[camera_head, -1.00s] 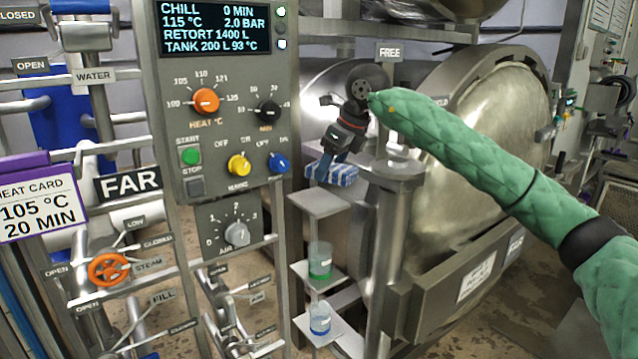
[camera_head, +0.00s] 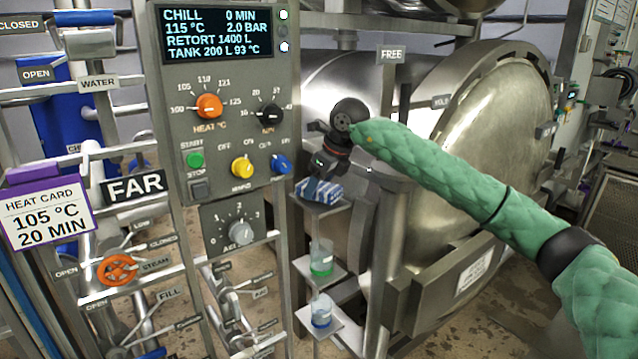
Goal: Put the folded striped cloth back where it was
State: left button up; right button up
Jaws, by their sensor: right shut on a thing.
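The folded striped cloth (camera_head: 322,191), blue and white, is at the top small shelf (camera_head: 322,207) beside the control panel. My right gripper (camera_head: 318,181) points down and is shut on the cloth. The cloth is at the level of the shelf plate and appears to touch it, though a thin gap cannot be ruled out. The fingertips are small and partly merged with the cloth. My left gripper is not in view.
Two lower shelves hold a beaker with green liquid (camera_head: 321,258) and a beaker with blue liquid (camera_head: 321,312). The control panel (camera_head: 222,130) stands close at the left. The big round retort door (camera_head: 490,130) is behind my right arm.

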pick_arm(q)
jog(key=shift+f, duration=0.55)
pick_arm(e)
jog(key=shift+f, duration=0.25)
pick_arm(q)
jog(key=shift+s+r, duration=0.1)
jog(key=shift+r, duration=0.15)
pick_arm(e)
jog(key=shift+f, duration=0.1)
jog(key=o, duration=0.6)
jog(key=shift+o, duration=1.4)
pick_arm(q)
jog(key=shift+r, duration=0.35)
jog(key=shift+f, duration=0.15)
